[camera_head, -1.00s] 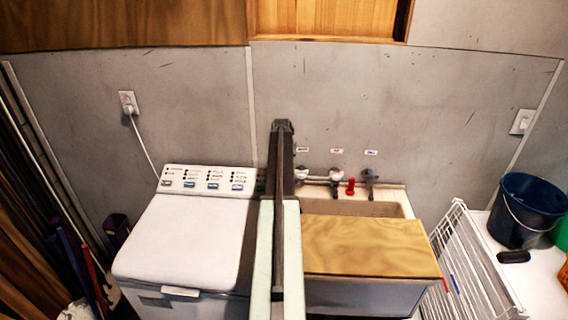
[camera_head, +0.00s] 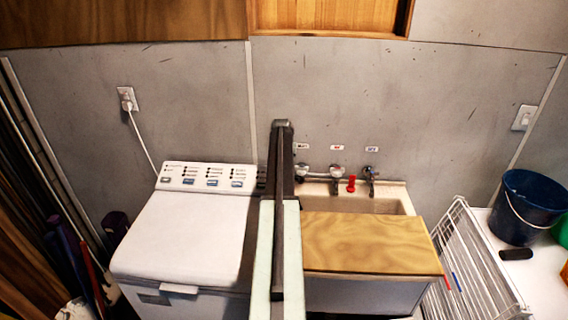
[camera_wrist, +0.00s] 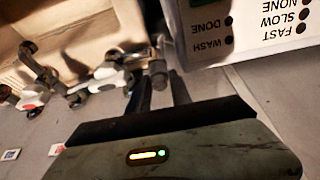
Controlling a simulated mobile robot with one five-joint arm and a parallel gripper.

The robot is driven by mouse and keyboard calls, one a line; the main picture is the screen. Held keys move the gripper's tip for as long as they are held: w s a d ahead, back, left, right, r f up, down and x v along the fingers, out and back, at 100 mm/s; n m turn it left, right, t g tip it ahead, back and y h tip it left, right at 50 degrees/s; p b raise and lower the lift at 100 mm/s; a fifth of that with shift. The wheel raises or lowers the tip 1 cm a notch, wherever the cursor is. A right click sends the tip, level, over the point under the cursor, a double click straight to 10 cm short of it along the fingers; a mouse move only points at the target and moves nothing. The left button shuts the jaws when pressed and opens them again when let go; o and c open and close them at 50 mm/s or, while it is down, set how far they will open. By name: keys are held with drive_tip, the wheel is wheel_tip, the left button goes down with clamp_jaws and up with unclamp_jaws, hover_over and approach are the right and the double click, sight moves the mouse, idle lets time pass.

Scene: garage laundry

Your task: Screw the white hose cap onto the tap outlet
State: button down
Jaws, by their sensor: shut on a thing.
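My gripper (camera_wrist: 160,88) shows in the wrist view, its two dark fingers reaching up from the wrist body. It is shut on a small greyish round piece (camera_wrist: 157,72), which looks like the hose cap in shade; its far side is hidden. The nearest tap (camera_wrist: 105,72), with a white part, is just left of the fingertips. I cannot tell whether the held piece touches its outlet. In the head view this tap (camera_head: 302,171) is just right of my arm, the leftmost above the sink. My gripper is hidden there.
The washing machine's panel (camera_wrist: 235,30) is close right of my fingers in the wrist view. The sink (camera_head: 370,206) has a wooden board (camera_head: 370,243) over its front. A middle tap (camera_head: 336,171), a red piece (camera_head: 351,184) and a right tap (camera_head: 371,175) stand farther right.

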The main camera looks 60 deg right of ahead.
drive_tip(key=m+g, duration=0.1)
drive_tip(key=m, duration=0.2)
drive_tip(key=shift+w+m+g, duration=0.1)
drive_tip(key=shift+m+g, duration=0.2)
drive_tip(key=shift+m, duration=0.1)
drive_tip(key=shift+m+g, duration=0.4)
drive_tip(key=shift+m, duration=0.5)
drive_tip(key=shift+d+m+g, duration=0.1)
drive_tip(key=shift+m+g, duration=0.3)
drive_tip(key=shift+m, duration=0.8)
drive_tip(key=m+g, duration=0.1)
drive_tip(key=m, duration=0.2)
drive_tip(key=shift+y, duration=0.3)
drive_tip(key=c, duration=1.1)
unclamp_jaws()
